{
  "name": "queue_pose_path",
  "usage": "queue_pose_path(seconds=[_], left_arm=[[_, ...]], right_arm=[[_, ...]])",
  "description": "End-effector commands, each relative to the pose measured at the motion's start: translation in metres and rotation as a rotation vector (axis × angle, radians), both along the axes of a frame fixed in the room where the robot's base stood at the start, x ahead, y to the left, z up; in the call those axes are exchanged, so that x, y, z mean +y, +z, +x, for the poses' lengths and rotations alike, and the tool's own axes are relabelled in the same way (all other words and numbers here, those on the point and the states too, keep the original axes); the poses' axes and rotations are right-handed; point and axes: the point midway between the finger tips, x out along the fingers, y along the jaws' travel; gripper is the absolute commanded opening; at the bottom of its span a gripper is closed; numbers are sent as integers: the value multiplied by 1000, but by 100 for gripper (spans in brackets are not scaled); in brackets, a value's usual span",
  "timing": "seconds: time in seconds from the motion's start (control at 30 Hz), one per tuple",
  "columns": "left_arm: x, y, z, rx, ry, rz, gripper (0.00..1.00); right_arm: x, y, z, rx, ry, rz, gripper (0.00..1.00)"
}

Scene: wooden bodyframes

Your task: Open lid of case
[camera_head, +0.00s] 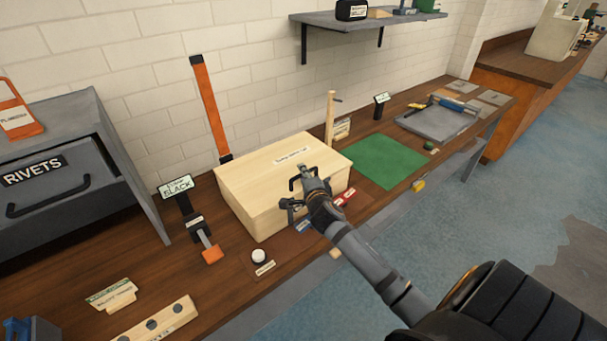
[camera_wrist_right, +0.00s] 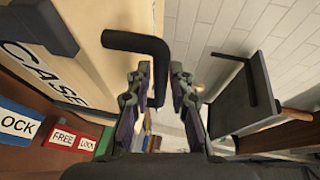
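The case (camera_head: 243,205) is a pale wooden box on the brown bench, with a labelled lid (camera_head: 270,165) lying flat and closed on top. In the right wrist view its front (camera_wrist_right: 100,65) carries a CASE label. A black bent handle (camera_wrist_right: 135,42) stands out from it. My right gripper (camera_head: 300,192) is at the front right of the case. In the wrist view its fingers (camera_wrist_right: 160,85) are close together on either side of the handle's bar and appear shut on it. The contact is partly hidden. My left gripper is not in view.
Red (camera_wrist_right: 75,138) and blue (camera_wrist_right: 18,122) labels lie below the case front. A grey RIVETS cabinet (camera_head: 85,130) stands left, with a SLACK sign (camera_head: 175,187) between. A green mat (camera_head: 385,160) lies right, near an upright wooden post (camera_head: 330,120). A wall shelf (camera_head: 365,22) hangs above.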

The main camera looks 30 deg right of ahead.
Motion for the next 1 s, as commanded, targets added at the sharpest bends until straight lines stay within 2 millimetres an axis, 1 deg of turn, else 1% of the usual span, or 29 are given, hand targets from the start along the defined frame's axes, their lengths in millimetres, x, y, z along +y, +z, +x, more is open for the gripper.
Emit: queue_pose_path(seconds=[0.03,0.1,0.13,0.57,0.87,1.0], left_arm=[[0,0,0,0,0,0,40],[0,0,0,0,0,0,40],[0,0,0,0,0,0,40],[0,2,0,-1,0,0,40],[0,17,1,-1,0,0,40],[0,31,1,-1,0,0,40]], right_arm=[[0,0,0,0,0,0,10],[0,0,0,0,0,0,0],[0,0,0,0,0,0,0],[0,2,0,4,0,-1,0],[0,17,4,38,0,-4,0],[1,30,9,75,1,-6,0]])
